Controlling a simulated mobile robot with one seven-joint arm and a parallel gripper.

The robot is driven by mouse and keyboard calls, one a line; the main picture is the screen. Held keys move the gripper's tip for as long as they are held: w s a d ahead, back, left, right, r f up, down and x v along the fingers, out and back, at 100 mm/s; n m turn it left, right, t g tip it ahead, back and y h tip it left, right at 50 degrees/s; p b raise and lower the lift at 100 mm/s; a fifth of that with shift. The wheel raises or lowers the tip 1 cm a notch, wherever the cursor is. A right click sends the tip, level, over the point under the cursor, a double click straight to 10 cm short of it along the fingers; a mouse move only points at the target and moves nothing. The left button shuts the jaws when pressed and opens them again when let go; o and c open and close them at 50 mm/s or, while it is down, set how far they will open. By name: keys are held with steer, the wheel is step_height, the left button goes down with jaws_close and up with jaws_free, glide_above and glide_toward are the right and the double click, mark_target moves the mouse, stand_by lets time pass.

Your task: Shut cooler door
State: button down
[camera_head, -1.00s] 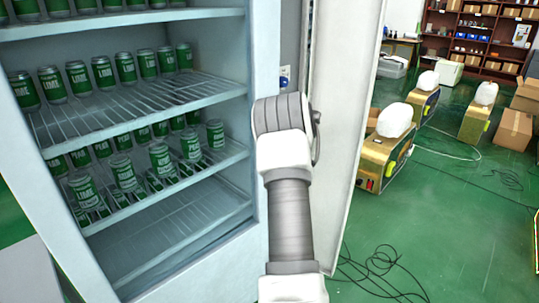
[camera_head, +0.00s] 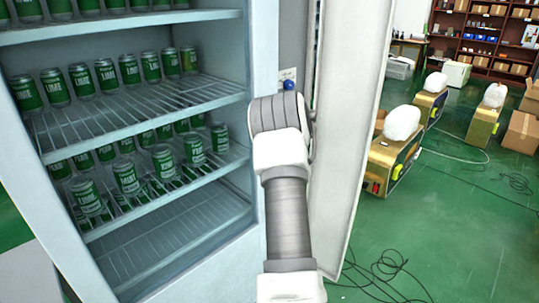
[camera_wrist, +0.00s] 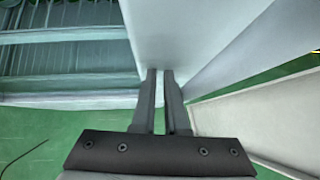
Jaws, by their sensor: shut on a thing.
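The cooler (camera_head: 257,100) stands at the left with its lit, pale blue inside facing me and green cans on its shelves. Its door (camera_head: 345,130), a tall off-white panel, stands open on the right, a gap apart from the frame. My arm reaches up the middle, and my wrist hides the fingers in the head view. In the wrist view my gripper (camera_wrist: 159,74) has its two dark fingers close together with a narrow gap, tips against a pale panel. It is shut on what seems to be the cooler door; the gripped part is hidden.
Gold machines with white tops (camera_head: 402,124) stand on the green floor to the right. Black cables (camera_head: 385,270) lie on the floor near the door. Boxes (camera_head: 522,132) and a shelf unit (camera_head: 485,35) are farther back. The floor between is mostly open.

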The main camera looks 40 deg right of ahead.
steer(key=shift+w+a+r, duration=0.45)
steer(key=shift+w+r, duration=0.05)
steer(key=shift+w, duration=0.3)
steer(key=s+f+v, duration=0.1)
steer(key=v, duration=1.6)
steer(key=shift+s+d, duration=0.35)
steer(key=shift+s, duration=0.1)
steer(key=shift+r, duration=0.1)
